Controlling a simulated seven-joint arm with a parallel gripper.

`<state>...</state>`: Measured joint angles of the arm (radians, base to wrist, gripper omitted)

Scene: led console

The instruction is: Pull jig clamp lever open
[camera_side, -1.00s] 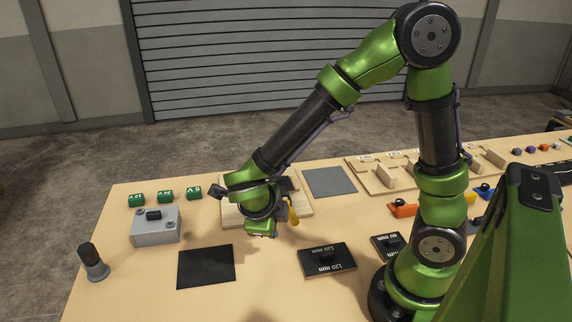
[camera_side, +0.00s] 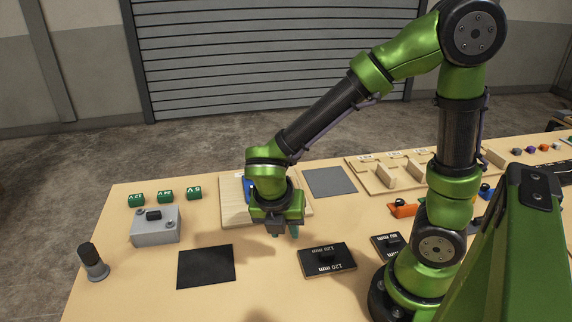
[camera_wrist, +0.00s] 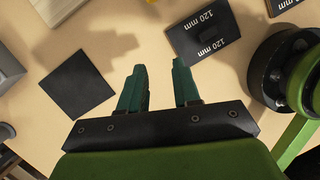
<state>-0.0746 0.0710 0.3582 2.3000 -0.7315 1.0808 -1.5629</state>
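The jig board (camera_side: 234,210) is a pale wooden base at the back middle of the table in the side view. A blue part (camera_side: 248,186) on it shows just left of my wrist. The rest of the jig is hidden behind my arm, and I cannot make out the clamp lever now. My gripper (camera_side: 284,233) points down in front of the board. In the wrist view my gripper (camera_wrist: 159,82) has its two teal fingers apart, with only bare table between them.
A black mat (camera_side: 206,266) lies front left of my gripper, and a black 120 mm plate (camera_side: 327,260) lies front right. A grey box (camera_side: 156,227) and a dark-topped knob (camera_side: 93,262) stand left. A grey mat (camera_side: 329,182) lies behind right. Table between mat and plate is clear.

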